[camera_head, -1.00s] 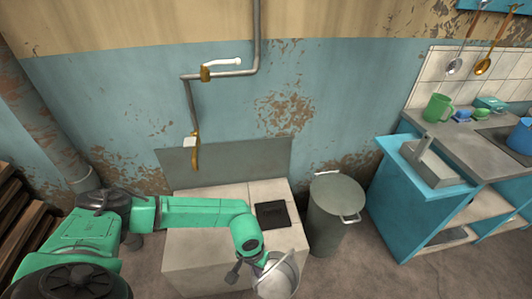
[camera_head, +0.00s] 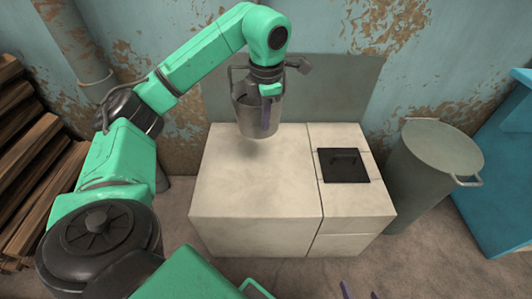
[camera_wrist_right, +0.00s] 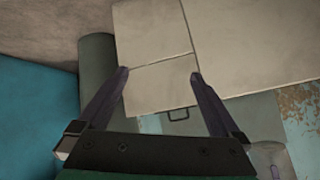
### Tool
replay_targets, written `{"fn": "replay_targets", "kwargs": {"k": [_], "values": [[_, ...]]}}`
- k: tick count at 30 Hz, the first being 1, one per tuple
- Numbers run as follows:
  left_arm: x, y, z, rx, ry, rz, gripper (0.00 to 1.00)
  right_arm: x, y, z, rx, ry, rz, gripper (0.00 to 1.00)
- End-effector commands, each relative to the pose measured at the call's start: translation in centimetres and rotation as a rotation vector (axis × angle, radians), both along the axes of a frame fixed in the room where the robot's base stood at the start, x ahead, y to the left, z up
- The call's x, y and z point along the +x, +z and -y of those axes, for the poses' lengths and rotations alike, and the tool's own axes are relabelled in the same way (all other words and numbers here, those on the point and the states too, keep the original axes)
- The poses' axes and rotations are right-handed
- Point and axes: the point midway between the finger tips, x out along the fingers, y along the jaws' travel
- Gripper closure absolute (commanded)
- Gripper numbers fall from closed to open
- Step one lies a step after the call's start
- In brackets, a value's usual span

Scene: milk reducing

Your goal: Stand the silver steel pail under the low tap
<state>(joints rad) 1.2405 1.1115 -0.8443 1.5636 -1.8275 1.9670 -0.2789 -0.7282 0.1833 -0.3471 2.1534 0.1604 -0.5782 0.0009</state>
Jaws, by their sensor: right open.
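The silver steel pail (camera_head: 248,121) hangs upright from my left gripper (camera_head: 266,118), over the left back part of the pale tiled block. I cannot tell the exact gap between the pail's bottom and the block top. The low tap is outside the current head view. My right gripper (camera_wrist_right: 162,98) is open and empty in the right wrist view; its purple fingertips also show at the bottom edge of the head view.
Stacked wood (camera_head: 35,170) is at the left. A grey panel (camera_head: 335,95) backs the block.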

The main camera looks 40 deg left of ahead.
Motion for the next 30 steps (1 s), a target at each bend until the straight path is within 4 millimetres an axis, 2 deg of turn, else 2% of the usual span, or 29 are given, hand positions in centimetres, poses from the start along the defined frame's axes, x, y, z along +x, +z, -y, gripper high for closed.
{"fn": "replay_targets", "kwargs": {"k": [5, 9, 10, 14, 17, 18, 20, 24, 27, 30], "values": [[-0.3, -1.0, -0.3, 0.0, 0.083, -0.002, 1.0, 0.1, -0.2, -1.4, 0.066, -0.005, 0.069, 0.0], [-0.3, -3.6, -0.3, 0.001, 0.082, -0.003, 1.0, -0.3, -1.5, -3.0, 0.178, -0.042, 0.2, 0.0], [-0.4, -5.5, -0.2, 0.001, 0.08, -0.007, 1.0, -0.1, -3.1, -3.0, 0.181, -0.048, 0.21, 0.0], [-0.4, -10.1, -0.2, -0.001, 0.079, -0.006, 1.0, -0.1, -6.9, -3.0, 0.212, -0.077, 0.251, 0.0], [-0.4, -12.8, -0.3, 0.002, 0.079, -0.005, 1.0, 0.2, -8.2, -3.0, 0.229, -0.096, 0.285, 0.0], [-0.4, -13.2, -0.3, 0.001, 0.08, -0.004, 1.0, 1.7, -6.5, -3.0, 0.239, -0.102, 0.341, 0.0], [-0.4, -14.5, -0.3, 0.001, 0.08, -0.004, 1.0, 3.4, -5.2, -2.9, 0.252, -0.11, 0.409, 0.0], [-0.3, -15.0, -0.3, 0.0, 0.079, -0.001, 1.0, 6.3, -1.0, -2.7, 0.272, -0.118, 0.538, 0.0], [-0.4, -15.6, -0.3, 0.001, 0.078, -0.002, 1.0, 8.0, 1.6, -2.5, 0.286, -0.123, 0.62, 0.0], [-0.4, -15.9, -0.3, 0.001, 0.078, -0.002, 1.0, 8.9, 3.4, -2.4, 0.295, -0.126, 0.675, 0.0]]}}
